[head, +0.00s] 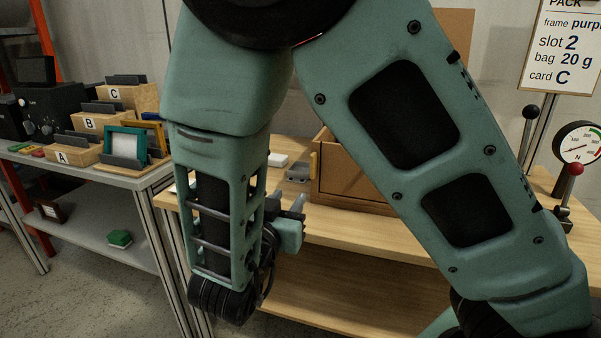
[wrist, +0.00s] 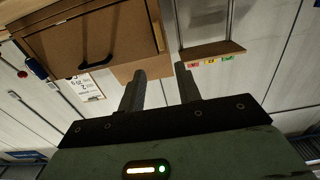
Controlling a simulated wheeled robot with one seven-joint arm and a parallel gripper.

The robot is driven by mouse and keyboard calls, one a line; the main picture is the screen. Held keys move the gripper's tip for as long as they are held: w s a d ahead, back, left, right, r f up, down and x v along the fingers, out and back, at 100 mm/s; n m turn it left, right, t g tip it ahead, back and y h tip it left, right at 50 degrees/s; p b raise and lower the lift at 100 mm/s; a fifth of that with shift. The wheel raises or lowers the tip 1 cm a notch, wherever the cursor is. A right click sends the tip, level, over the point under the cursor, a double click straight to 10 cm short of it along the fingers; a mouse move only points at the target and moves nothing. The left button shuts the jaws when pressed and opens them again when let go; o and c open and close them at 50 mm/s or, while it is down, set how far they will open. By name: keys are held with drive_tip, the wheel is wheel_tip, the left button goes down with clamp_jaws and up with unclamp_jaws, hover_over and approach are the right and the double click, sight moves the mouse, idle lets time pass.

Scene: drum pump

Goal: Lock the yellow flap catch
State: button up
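A brown wooden box (head: 352,182) stands on the wooden bench, partly hidden behind my arm in the head view. A small yellowish upright piece (head: 313,166) is at its left edge; I cannot tell whether it is the flap catch. In the wrist view, a brown cabinet (wrist: 50,42) with a black handle shows at upper left, with no yellow catch clear on it. My gripper (wrist: 161,86) is open, with nothing between its fingers. In the head view my gripper (head: 292,212) is in front of the box and to its left, apart from it.
The wooden bench (head: 390,233) has a lower shelf. A gauge (head: 577,143) and a red-knobbed lever (head: 575,170) stand at right. A grey table (head: 120,180) at left holds lettered blocks and frames. The wrist view shows a small shelf (wrist: 212,49) with coloured labels.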

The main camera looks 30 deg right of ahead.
sight(312, 166)
drive_tip(key=b+x, duration=0.1)
drive_tip(key=x, duration=1.5)
drive_tip(key=shift+d, duration=0.15)
clamp_jaws()
